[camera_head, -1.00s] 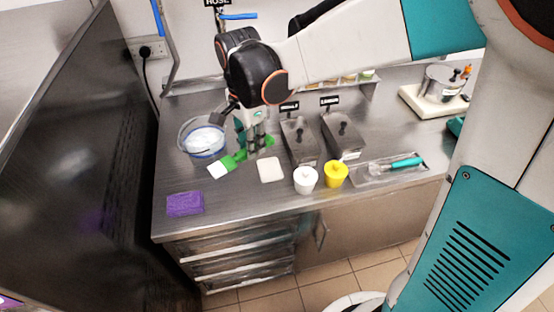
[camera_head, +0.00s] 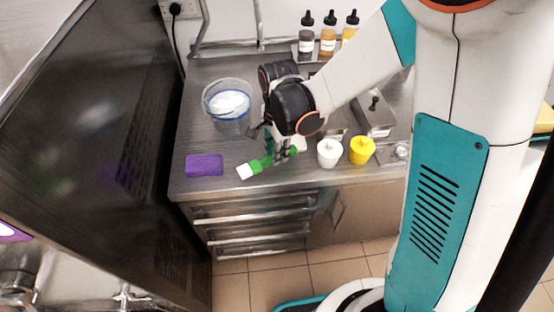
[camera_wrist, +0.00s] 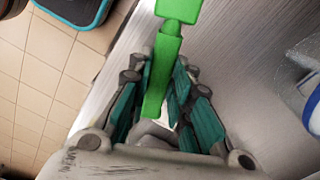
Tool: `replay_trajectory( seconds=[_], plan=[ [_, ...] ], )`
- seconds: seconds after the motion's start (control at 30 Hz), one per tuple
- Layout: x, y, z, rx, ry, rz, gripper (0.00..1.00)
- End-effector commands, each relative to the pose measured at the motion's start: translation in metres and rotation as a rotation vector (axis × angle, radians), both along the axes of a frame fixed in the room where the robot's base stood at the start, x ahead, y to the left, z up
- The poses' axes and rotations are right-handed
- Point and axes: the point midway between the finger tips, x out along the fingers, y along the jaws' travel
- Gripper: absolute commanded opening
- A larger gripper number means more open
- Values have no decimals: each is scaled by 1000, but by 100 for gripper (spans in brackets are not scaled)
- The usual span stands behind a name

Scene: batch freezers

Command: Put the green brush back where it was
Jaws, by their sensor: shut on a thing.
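The green brush (camera_head: 256,166) has a green handle and a white bristle end, which points left in the head view. My gripper (camera_head: 281,156) is shut on the handle, above the steel counter near its front edge. In the wrist view the brush (camera_wrist: 166,55) runs up between the teal finger pads of my gripper (camera_wrist: 160,90). The bristle end does not show there. I cannot tell whether the brush touches the counter.
A purple sponge (camera_head: 204,165) lies left of the brush. A clear bucket (camera_head: 226,106) stands behind it. A white tub (camera_head: 329,153) and a yellow tub (camera_head: 362,151) stand to the right. A pale block (camera_head: 299,144) is partly hidden behind my gripper.

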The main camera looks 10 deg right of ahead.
Motion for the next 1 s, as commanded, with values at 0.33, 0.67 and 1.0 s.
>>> replay_trajectory(
  seconds=[0.33,0.67,1.0],
  plan=[
    [0,0,-41,0,0,0,0],
    [0,0,-43,0,0,0,0],
    [0,0,-42,0,0,0,40]
  ],
)
